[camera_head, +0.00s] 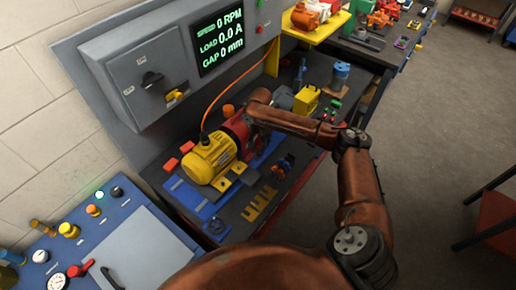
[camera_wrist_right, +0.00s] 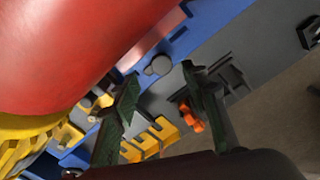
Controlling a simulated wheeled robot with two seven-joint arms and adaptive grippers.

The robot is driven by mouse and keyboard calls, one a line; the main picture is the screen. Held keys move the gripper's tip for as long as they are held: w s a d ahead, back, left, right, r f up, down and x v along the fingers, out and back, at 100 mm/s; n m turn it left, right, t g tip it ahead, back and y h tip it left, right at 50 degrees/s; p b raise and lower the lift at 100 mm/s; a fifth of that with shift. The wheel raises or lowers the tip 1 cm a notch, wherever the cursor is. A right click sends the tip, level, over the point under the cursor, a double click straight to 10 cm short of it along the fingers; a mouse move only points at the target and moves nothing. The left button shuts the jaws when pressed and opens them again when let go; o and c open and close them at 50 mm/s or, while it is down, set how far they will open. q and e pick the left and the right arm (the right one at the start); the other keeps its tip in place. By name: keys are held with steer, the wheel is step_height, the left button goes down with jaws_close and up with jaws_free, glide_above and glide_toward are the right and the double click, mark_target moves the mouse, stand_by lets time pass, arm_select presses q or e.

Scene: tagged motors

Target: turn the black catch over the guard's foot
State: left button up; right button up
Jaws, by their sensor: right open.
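The yellow motor (camera_head: 210,158) lies on a blue base (camera_head: 195,197) on the bench in the head view. The red guard (camera_head: 237,129) stands at its right end, and its rounded red surface (camera_wrist_right: 70,50) fills the upper left of the wrist view. My right arm reaches over the bench to beside the guard; its gripper is mostly hidden in the head view. In the wrist view my right gripper (camera_wrist_right: 160,73) is open, with its two dark fingers apart. A grey round piece (camera_wrist_right: 159,65) on the blue base shows between the fingertips; I cannot tell whether it is the catch. The guard's foot is not clear.
Yellow slotted pieces (camera_head: 259,204) and an orange-and-black part (camera_head: 284,165) lie in front of the base. A yellow block (camera_head: 305,99) and a blue cylinder (camera_head: 341,74) stand further right. A control box with a screen (camera_head: 220,40) is behind. An orange cable rises from the motor.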

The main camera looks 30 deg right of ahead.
mark_target(260, 152)
steer(key=f, duration=0.4)
steer(key=shift+d+f, duration=0.2)
steer(key=shift+s, duration=0.15)
steer(key=c, duration=0.8)
arm_select(q)
steer(key=shift+s+a+r, duration=0.1)
steer(key=shift+s+r, duration=0.1)
steer(key=shift+s, duration=0.05)
arm_select(e)
jaws_close()
